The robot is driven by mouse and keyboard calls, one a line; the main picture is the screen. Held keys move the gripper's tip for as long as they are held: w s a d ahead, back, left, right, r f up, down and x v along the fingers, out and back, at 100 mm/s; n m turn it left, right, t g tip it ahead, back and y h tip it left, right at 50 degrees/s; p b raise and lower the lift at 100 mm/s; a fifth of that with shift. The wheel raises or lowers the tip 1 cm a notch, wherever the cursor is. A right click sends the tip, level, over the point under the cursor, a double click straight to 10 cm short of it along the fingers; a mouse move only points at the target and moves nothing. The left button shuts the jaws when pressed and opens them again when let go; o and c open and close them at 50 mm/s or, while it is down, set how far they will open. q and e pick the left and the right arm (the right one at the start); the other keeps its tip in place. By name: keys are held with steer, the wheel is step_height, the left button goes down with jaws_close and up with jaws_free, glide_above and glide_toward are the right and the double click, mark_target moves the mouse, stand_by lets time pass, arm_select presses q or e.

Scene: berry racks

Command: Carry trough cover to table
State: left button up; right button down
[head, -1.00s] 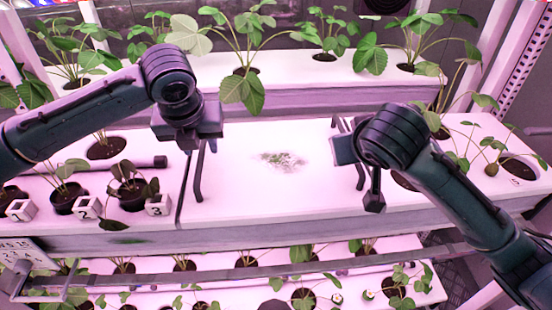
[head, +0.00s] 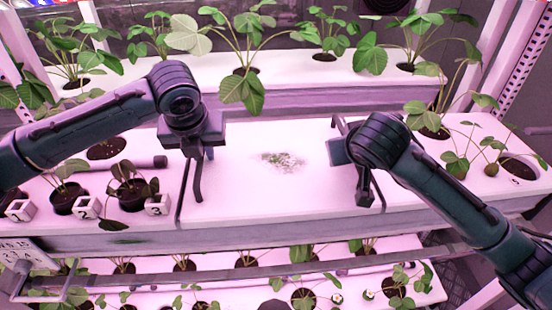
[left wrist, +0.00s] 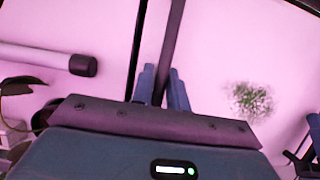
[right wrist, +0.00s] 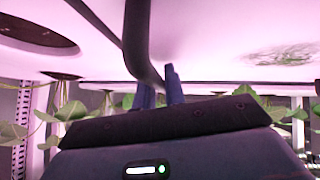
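The trough cover (head: 265,195) is a flat white panel in the middle of the rack, with a dark bar handle at each side and a patch of green and white marking at its centre. My left gripper (head: 197,155) is at the left handle. In the left wrist view its blue fingers (left wrist: 164,85) sit closely on both sides of the handle bar. My right gripper (head: 352,160) is at the right handle, where its fingers (right wrist: 159,88) also close in around the bar. The cover lies flat in the rack. The finger contact is partly hidden.
Potted plants stand left of the cover beside numbered cubes (head: 157,205) and a grey tube (head: 140,163). More plants grow in white panels behind (head: 290,68), at right (head: 490,145) and on the shelf below (head: 225,278). A metal rail (head: 270,267) crosses the front.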

arm_select(q)
jaws_close()
steer(key=shift+r, duration=0.2)
arm_select(e)
steer(key=shift+r, duration=0.2)
